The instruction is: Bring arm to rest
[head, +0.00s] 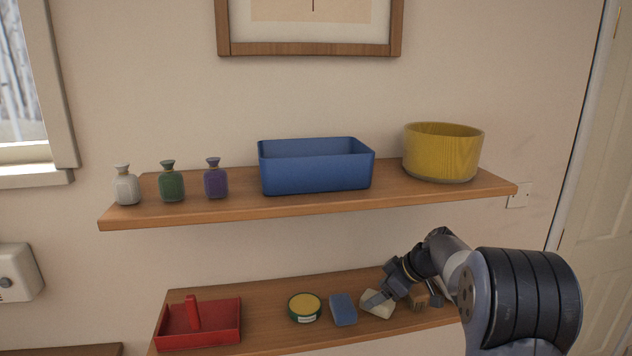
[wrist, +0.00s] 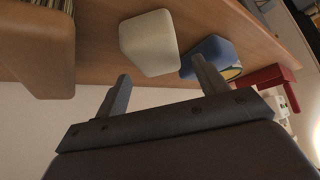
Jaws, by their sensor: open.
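My arm reaches in from the right in the head view to the lower shelf. My gripper (head: 376,299) is over the front of a cream-white block (head: 380,309). In the wrist view my gripper (wrist: 160,70) has its two fingers spread with nothing held between them. The white block (wrist: 149,42) sits on the shelf just beyond the fingertips, and whether a finger touches it I cannot tell.
On the lower shelf (head: 262,309) are a red caddy (head: 220,324), a yellow-topped tin (head: 304,307), a blue block (head: 343,309) and a wooden block (head: 419,299). The upper shelf (head: 240,208) holds three small bottles (head: 172,186), a blue bin (head: 315,173) and a yellow bowl (head: 442,157).

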